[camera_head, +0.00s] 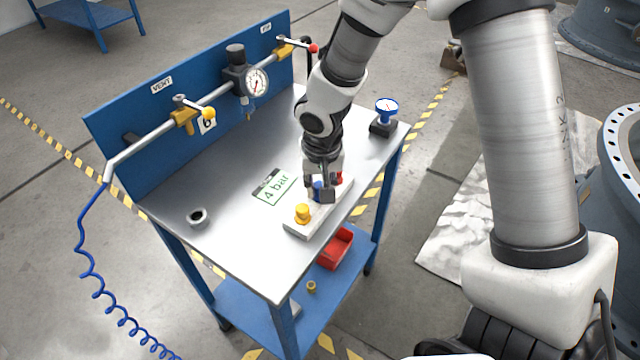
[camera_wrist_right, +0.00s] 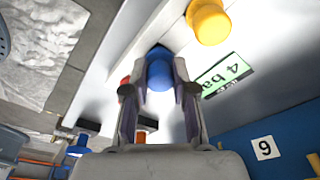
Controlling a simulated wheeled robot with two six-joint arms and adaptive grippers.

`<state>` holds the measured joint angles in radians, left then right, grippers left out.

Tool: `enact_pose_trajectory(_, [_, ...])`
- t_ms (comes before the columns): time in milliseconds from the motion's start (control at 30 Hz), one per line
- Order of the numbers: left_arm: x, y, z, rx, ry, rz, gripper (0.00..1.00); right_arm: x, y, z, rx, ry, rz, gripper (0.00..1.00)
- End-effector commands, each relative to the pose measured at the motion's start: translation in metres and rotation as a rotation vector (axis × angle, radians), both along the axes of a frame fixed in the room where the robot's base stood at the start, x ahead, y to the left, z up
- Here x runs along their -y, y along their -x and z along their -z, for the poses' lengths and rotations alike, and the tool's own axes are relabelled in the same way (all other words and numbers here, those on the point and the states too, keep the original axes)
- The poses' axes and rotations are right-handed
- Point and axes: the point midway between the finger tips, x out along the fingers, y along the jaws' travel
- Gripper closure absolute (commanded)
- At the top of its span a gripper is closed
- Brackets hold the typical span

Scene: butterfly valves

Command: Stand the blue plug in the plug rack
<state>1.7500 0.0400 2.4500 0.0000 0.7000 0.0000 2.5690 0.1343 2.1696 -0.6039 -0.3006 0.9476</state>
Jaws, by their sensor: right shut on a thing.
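The plug rack (camera_head: 318,218) is a pale grey block near the front right edge of the bench. A yellow plug (camera_head: 303,213) stands at its near end, and a red plug (camera_head: 340,178) shows at its far end. My right gripper (camera_head: 321,191) points down over the middle of the rack, shut on the blue plug (camera_head: 317,188). In the right wrist view the blue plug (camera_wrist_right: 160,73) sits between the two fingertips, with the yellow plug (camera_wrist_right: 208,22) beside it. The plug's lower end is hidden, so I cannot tell whether it is seated. My left gripper is out of view.
The steel bench top (camera_head: 243,232) is mostly clear. It carries a 4 bar card (camera_head: 274,188), a dark ring (camera_head: 197,217) and a blue-rimmed gauge (camera_head: 386,108). A blue panel with a pipe, valves and gauge (camera_head: 256,82) stands behind. A red bin (camera_head: 335,248) is on the lower shelf.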

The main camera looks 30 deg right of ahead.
Motion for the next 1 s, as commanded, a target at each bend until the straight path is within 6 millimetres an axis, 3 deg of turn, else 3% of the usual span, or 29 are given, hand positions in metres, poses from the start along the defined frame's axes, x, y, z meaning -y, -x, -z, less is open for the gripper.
enact_pose_trajectory(867, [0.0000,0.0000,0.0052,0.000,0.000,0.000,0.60,0.0000,0.0000,0.0047,0.000,0.000,0.000,0.92])
enact_pose_trajectory(900, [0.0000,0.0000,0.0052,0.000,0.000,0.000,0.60,0.0000,0.0000,0.0047,0.000,0.000,0.000,0.67])
enact_pose_trajectory(967, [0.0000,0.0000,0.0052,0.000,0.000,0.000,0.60,0.0000,0.0000,0.0047,0.000,0.000,0.000,0.46])
enact_pose_trajectory(1000, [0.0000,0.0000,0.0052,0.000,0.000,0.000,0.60,0.0000,0.0000,0.0047,0.000,0.000,0.000,0.45])
